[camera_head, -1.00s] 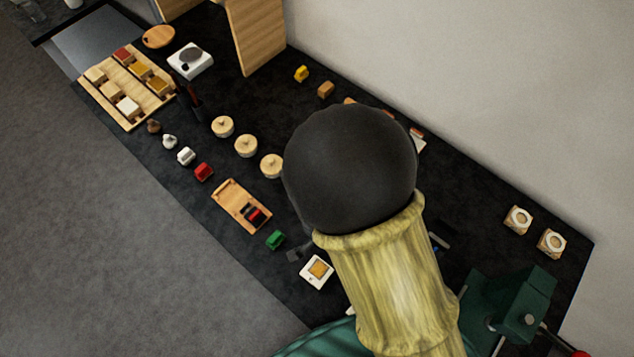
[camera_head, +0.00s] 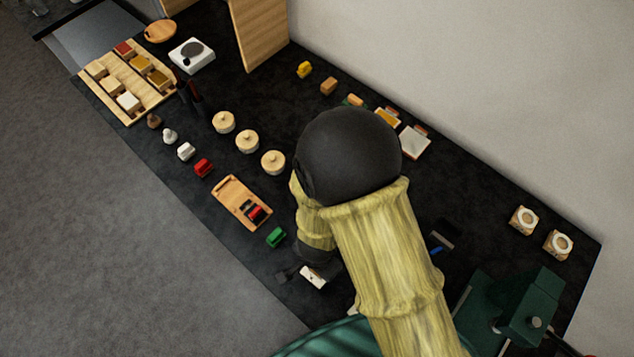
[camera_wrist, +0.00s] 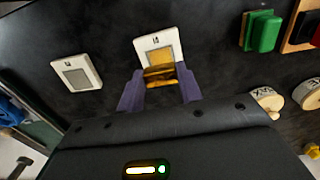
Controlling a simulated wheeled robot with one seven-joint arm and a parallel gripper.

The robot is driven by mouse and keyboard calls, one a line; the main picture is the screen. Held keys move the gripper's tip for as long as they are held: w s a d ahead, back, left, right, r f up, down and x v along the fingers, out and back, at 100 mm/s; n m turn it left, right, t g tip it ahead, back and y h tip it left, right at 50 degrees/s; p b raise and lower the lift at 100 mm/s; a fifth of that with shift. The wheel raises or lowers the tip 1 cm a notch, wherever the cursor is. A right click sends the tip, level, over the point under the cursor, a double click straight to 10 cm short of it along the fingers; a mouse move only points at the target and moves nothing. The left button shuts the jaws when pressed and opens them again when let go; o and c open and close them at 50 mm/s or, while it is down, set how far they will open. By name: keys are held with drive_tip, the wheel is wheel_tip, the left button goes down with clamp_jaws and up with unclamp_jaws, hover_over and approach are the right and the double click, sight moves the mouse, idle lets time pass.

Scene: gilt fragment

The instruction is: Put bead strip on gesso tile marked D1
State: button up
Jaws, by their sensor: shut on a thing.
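My gripper (camera_wrist: 159,88) is shut on the bead strip (camera_wrist: 159,76), a small gold ribbed piece between its purple fingertips in the wrist view. The strip is over the near edge of a white tile (camera_wrist: 144,45) with a gold-yellow square and a small dark mark. The mark looks turned around, and I cannot read it surely. I cannot tell whether the strip touches the tile. In the head view this tile (camera_head: 313,278) is partly hidden by my arm. A second white tile (camera_wrist: 77,73) with a grey square lies to the left in the wrist view.
A green block (camera_head: 276,237) and a wooden tray (camera_head: 233,203) with red and black pieces lie near the tile. Round wooden pots (camera_head: 247,141) stand farther up the black table. A green stand (camera_head: 530,310) is at the lower right. My arm covers the middle.

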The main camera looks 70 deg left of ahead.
drive_tip(key=shift+f, duration=0.1)
drive_tip(key=shift+f+p, duration=0.3)
drive_tip(key=shift+f, duration=1.75)
drive_tip(key=shift+f, duration=0.2)
drive_tip(key=o, duration=1)
drive_tip(key=shift+c, duration=0.2)
drive_tip(key=shift+r, duration=0.1)
wheel_tip(320, 180, up, 12)
drive_tip(key=shift+r+p, duration=0.15)
drive_tip(key=shift+p, duration=0.2)
